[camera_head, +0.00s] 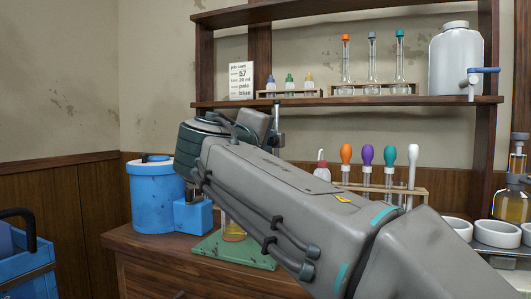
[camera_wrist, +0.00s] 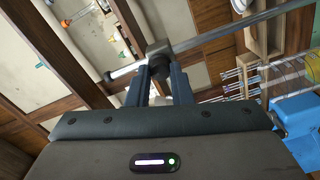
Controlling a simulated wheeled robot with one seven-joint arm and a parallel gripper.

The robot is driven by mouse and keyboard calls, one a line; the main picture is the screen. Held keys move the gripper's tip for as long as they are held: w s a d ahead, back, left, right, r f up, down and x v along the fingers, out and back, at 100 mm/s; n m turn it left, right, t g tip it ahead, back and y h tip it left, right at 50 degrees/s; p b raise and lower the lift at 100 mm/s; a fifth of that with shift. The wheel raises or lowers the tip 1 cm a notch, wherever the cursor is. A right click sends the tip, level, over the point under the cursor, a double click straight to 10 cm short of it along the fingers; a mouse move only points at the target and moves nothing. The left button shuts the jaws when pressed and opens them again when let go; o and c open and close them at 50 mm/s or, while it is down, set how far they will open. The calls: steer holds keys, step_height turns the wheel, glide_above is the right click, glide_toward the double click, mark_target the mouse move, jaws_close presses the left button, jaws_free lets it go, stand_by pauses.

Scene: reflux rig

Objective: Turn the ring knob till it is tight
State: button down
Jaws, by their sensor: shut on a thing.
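In the wrist view my gripper (camera_wrist: 160,72) has its two dark fingers close together at a dark clamp boss (camera_wrist: 157,49) on the grey stand rod (camera_wrist: 235,35). It is shut on the ring knob, which is mostly hidden between the fingers. A pale bar (camera_wrist: 127,69) leaves the boss to the left. In the head view, my arm covers the fingers and knob. The stand's green base (camera_head: 235,252) is on the wooden bench, and a short piece of the rod (camera_head: 277,125) shows above my arm. A glass vessel with amber liquid (camera_head: 233,231) stands over the base, partly hidden.
A blue drum (camera_head: 155,197) and a blue box (camera_head: 193,217) stand left of the base. A wooden shelf (camera_head: 350,101) with vials and a jug (camera_head: 456,60) is behind. A rack (camera_head: 423,190) of coloured droppers and white dishes (camera_head: 457,229) lie to the right.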

steer(key=shift+m+b, duration=0.35)
steer(key=shift+m, duration=0.25)
steer(key=c, duration=1.3)
jaws_free()
steer(key=shift+s, duration=0.1)
steer(key=p+v, duration=0.2)
steer(key=v, duration=1.1)
steer(key=shift+s+a, duration=0.15)
steer(key=shift+s, duration=0.2)
steer(key=shift+w+r+p, duration=0.1)
steer(key=shift+r+p, duration=0.05)
steer(key=shift+p, duration=0.3)
